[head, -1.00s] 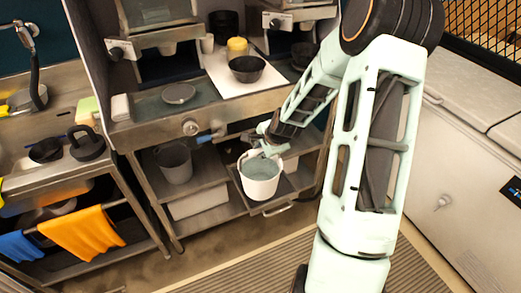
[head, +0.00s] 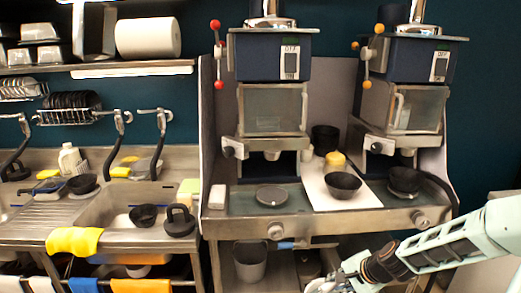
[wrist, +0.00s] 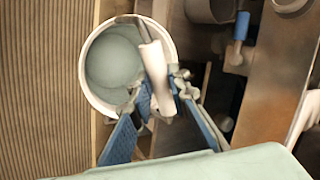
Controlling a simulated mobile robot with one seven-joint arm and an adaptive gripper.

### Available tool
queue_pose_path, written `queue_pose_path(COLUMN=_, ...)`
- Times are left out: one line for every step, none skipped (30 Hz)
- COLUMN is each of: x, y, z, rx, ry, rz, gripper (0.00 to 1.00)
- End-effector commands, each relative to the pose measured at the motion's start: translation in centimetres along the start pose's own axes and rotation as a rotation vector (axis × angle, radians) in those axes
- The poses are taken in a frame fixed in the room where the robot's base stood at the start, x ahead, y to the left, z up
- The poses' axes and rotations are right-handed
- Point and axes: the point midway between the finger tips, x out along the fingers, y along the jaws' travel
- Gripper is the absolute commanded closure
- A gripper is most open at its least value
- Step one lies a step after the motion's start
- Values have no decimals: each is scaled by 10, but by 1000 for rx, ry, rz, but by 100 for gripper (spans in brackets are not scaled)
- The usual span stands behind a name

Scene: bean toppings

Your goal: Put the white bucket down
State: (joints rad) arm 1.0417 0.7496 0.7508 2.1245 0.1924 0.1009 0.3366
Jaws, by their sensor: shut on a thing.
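The white bucket (wrist: 112,68) shows in the wrist view, seen from above with its round rim and pale grey inside; it looks empty. My gripper (wrist: 158,90) has its blue-padded fingers closed around the bucket's white handle grip, which lies across the rim's right side. In the head view my wrist (head: 370,272) is at the bottom right, below the counter front. The bucket is below or at the bottom edge of that view and cannot be made out clearly. Whether its base touches anything is hidden.
A grey bucket (head: 250,261) stands on the shelf under the counter. On the counter are a black bowl (head: 342,185) on a white board, a yellow-topped container (head: 335,161) and a round plate (head: 271,195). A striped mat (wrist: 45,90) covers floor left of the bucket in the wrist view.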

Motion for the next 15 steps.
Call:
queue_pose_path(x=-4, y=-4, z=2, rx=-34, ry=-19, rz=-5, gripper=100)
queue_pose_path(x=-5, y=-4, z=6, rx=-57, ry=-35, rz=-4, gripper=100)
queue_pose_path(x=-7, y=-4, z=10, rx=-88, ry=-56, rz=-5, gripper=100)
queue_pose_path(x=-9, y=-4, z=13, rx=-116, ry=-72, rz=-4, gripper=100)
queue_pose_path(x=-10, y=-4, z=17, rx=-140, ry=-90, rz=-4, gripper=100)
queue_pose_path(x=-13, y=-5, z=22, rx=-178, ry=-114, rz=-3, gripper=100)
queue_pose_path(x=-15, y=-5, z=26, rx=-207, ry=-133, rz=-3, gripper=100)
queue_pose_path(x=-17, y=-6, z=30, rx=-235, ry=-152, rz=-4, gripper=100)
queue_pose_path(x=-20, y=-6, z=36, rx=-281, ry=-182, rz=-2, gripper=100)
queue_pose_path(x=-23, y=-7, z=40, rx=-312, ry=-203, rz=-3, gripper=100)
queue_pose_path(x=-26, y=-8, z=44, rx=-348, ry=-227, rz=-2, gripper=100)
queue_pose_path(x=-30, y=-10, z=52, rx=-400, ry=-261, rz=-2, gripper=100)
queue_pose_path(x=-34, y=-10, z=56, rx=-436, ry=-285, rz=-2, gripper=100)
queue_pose_path(x=-37, y=-11, z=61, rx=-472, ry=-309, rz=-2, gripper=100)
queue_pose_path(x=-41, y=-13, z=67, rx=-518, ry=-339, rz=-2, gripper=100)
